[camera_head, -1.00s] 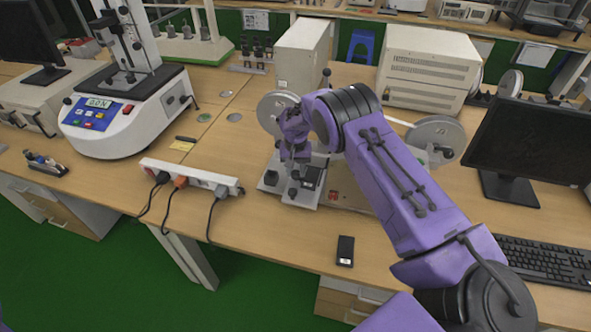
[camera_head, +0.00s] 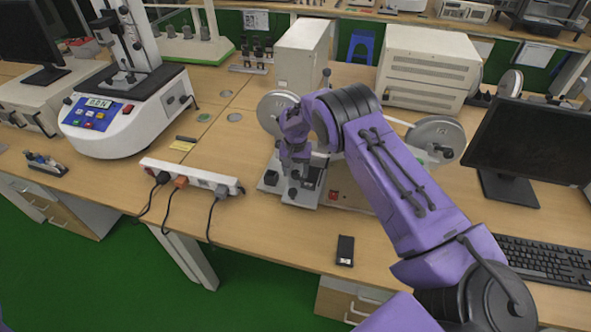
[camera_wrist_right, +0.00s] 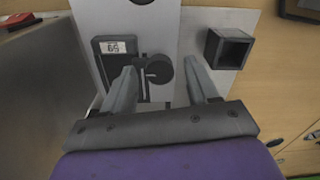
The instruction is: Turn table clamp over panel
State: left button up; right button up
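My right gripper (camera_head: 295,172) is over the grey plate of a bench fixture (camera_head: 303,199) in the head view. In the right wrist view the gripper (camera_wrist_right: 160,70) is open, its two fingers apart on either side of a dark round-headed clamp part (camera_wrist_right: 159,69). A gap shows between the clamp part and the right finger; contact with the left one cannot be told. A dark panel (camera_wrist_right: 113,48) with a small white label lies on the plate just left of the clamp part. The gripper partly hides the clamp in the head view. My left gripper is not in view.
A square dark socket (camera_wrist_right: 228,47) stands on the plate right of the fingers. A power strip (camera_head: 192,176) with cables lies left of the fixture. A black phone-like device (camera_head: 345,250) lies near the front edge. A monitor (camera_head: 530,145) and keyboard (camera_head: 545,262) are at right.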

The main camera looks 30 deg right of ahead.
aim_at(295, 173)
notch_tip(295, 173, up, 10)
jog(key=b, duration=0.2)
jog(key=shift+r, duration=0.25)
dwell(0.3)
